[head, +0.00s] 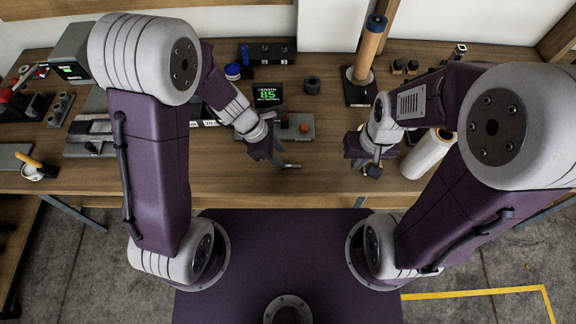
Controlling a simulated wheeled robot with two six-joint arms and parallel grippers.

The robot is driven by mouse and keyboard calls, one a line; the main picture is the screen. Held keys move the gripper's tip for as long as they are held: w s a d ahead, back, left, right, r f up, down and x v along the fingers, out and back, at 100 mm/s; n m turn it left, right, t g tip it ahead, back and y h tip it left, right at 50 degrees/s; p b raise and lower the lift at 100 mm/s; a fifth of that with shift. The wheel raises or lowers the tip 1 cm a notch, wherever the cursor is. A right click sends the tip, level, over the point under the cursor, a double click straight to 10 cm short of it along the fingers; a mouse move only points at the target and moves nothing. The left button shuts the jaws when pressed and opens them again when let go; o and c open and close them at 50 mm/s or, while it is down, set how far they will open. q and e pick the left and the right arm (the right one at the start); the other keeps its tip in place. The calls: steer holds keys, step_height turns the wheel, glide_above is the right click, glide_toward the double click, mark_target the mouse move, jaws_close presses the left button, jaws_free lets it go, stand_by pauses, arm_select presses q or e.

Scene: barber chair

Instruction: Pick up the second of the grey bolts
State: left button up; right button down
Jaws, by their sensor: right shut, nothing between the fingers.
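A small grey metal piece (289,166), which looks like a bolt, shows at the fingertips of my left gripper (274,158). It lies roughly level, pointing right, over the middle of the wooden bench; I cannot tell whether the fingers hold it or it lies beside them. The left jaws are too small and dark to read. My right gripper (371,168) is shut and empty, low over the bench near its front edge. No other grey bolt can be made out clearly; my arms hide parts of the bench.
A white roll (427,154) lies right of the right gripper. An upright roll (370,50) stands behind. The bench (325,178) is clear between the grippers.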

mark_target(290, 166)
arm_select(q)
steer(key=x, duration=0.1)
steer(key=b+x, duration=0.1)
steer(key=x, duration=0.1)
steer(key=b+x, duration=0.1)
steer(key=shift+s+f, duration=0.3)
steer(key=shift+f, duration=0.05)
steer(key=shift+d, duration=0.1)
steer(key=shift+c, duration=0.4)
jaws_close()
